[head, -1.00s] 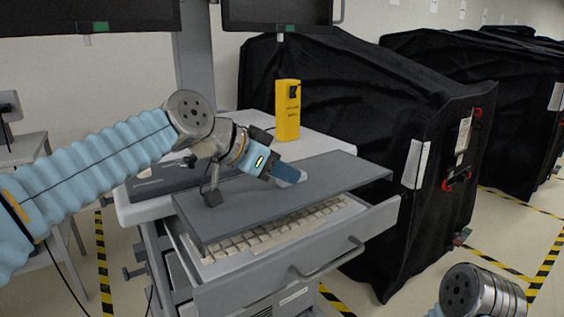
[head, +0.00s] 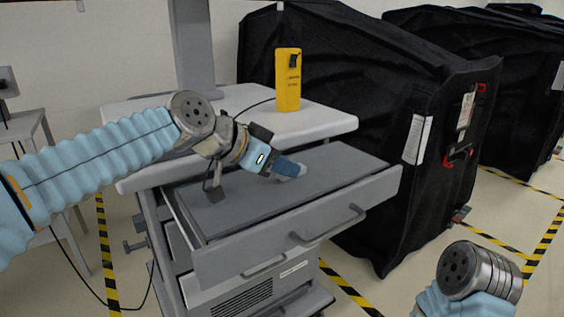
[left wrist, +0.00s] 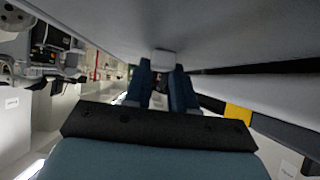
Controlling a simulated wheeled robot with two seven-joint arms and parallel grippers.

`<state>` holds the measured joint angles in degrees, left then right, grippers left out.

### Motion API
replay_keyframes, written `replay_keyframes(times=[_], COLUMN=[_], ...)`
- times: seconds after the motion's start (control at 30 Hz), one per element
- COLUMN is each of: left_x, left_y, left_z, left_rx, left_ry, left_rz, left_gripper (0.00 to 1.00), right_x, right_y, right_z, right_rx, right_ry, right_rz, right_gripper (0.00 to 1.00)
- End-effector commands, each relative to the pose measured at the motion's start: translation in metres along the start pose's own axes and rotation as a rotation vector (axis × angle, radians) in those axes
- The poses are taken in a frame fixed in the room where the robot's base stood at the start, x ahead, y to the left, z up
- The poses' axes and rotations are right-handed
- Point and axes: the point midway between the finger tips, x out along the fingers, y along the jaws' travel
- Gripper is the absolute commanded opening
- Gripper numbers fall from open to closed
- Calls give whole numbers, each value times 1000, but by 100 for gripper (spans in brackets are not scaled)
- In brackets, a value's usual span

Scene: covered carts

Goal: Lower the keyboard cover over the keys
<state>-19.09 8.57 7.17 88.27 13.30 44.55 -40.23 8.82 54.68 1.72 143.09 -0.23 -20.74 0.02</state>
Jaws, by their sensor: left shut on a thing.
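The flat grey keyboard cover (head: 258,195) lies level, or nearly so, across the open drawer (head: 300,236), and no keys show. In the left wrist view the cover appears to be the large grey surface (left wrist: 235,30) overhead. My left gripper (head: 289,170) is over the cover's middle, shut on its small pale grip. That grip (left wrist: 163,59) shows between the blue fingertips in the left wrist view. I cannot tell whether the cover fully rests on the drawer. Only a joint of my right arm shows at the lower right; its gripper is out of view.
A yellow box (head: 288,80) with a cable stands on the pale cart top (head: 330,122) behind the cover. The drawer front carries a bar handle (head: 330,228). A black-draped cart (head: 350,105) stands close on the right. Open floor lies at the lower right.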

Motion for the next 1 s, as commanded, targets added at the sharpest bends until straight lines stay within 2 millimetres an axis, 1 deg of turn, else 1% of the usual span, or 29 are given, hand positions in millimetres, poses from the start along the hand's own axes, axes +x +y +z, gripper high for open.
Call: replay_keyframes(times=[0.03, 0.3, 0.37, 0.9, 1.0], left_x=[3, 11, 10, 10, 15], left_y=[0, -1, -5, -36, -36], left_z=[4, 16, 14, 14, 22], left_rx=[0, -1, -1, 0, 1], left_ry=[1, 0, 0, 0, 0], left_rz=[0, 0, -1, -1, 0], left_gripper=[0, 0, 0, 0, 0], right_x=[4, 14, 12, 10, 18], right_y=[2, 6, 5, 4, 8], right_z=[0, 0, 0, 0, 0], right_rx=[1, 2, 2, 2, 3], right_ry=[0, 1, 1, 1, 3], right_rz=[0, 2, 2, 1, 2], right_gripper=[43, 43, 43, 43, 43])
